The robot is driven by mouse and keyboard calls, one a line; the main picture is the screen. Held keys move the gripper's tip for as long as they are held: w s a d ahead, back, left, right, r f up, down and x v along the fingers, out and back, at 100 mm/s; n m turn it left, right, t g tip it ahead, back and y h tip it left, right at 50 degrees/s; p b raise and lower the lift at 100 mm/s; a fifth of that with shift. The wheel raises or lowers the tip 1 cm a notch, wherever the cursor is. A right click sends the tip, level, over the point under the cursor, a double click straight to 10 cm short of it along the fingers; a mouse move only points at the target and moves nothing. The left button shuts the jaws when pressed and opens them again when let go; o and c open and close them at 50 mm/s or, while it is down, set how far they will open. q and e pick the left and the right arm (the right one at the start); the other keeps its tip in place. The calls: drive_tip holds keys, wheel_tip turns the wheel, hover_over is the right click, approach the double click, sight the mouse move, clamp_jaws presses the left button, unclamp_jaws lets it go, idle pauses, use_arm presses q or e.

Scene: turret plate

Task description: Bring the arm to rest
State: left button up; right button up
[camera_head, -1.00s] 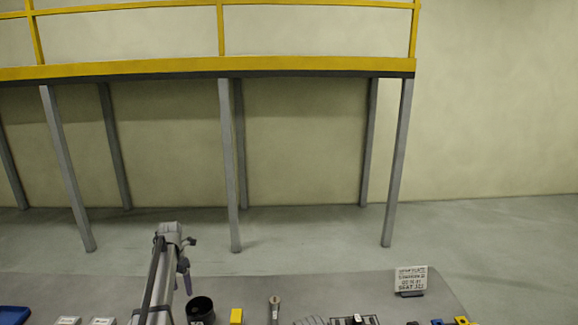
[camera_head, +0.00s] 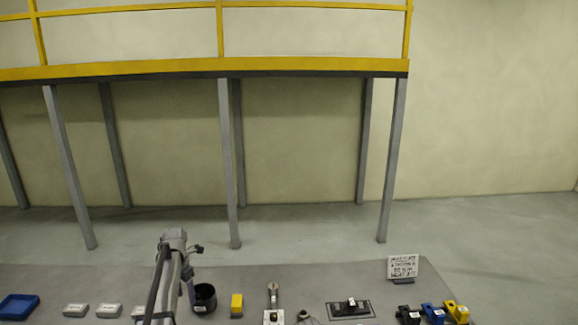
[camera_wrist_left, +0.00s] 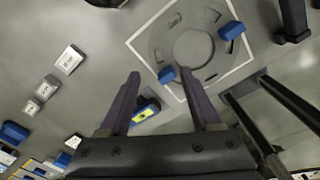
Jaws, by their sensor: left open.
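My left arm stands near the front left of the table in the head view, with its gripper (camera_head: 185,278) partly hidden by the arm itself. In the left wrist view my left gripper (camera_wrist_left: 162,82) shows two dark fingers spread apart with nothing clasped. Ahead of the fingers lies a grey plate with a white square outline and a round ring (camera_wrist_left: 158,42). Blue blocks (camera_wrist_left: 232,30) and (camera_wrist_left: 166,75) sit on it. A blue and yellow piece (camera_wrist_left: 146,110) lies below, between the fingers in the picture. My right gripper is not in view.
A blue tray (camera_head: 8,308), white boxes (camera_head: 76,310), a black cup (camera_head: 204,298) and a yellow block (camera_head: 236,306) line the table's near side. A sign (camera_head: 403,270) stands at the right, near black, blue and yellow blocks (camera_head: 455,311). The table's back strip (camera_head: 300,275) is clear.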

use_arm(q)
drive_tip(key=s+d+f+m+b, duration=0.4)
drive_tip(key=s+d+m, duration=0.5)
drive_tip(key=s+m, duration=0.2)
drive_tip(key=s+d+f+m+b, duration=0.5)
drive_tip(key=s+d+m, duration=0.5)
drive_tip(key=s+m, duration=0.1)
drive_tip(key=s+d+f+m+y+b, duration=0.1)
drive_tip(key=s+d+f+m+b, duration=0.4)
drive_tip(key=s+d+m, duration=0.4)
drive_tip(key=s+m, duration=0.2)
drive_tip(key=shift+s+d+m, duration=0.15)
drive_tip(key=shift+d+m, duration=0.15)
drive_tip(key=shift+m, duration=0.1)
drive_tip(key=shift+d, duration=0.1)
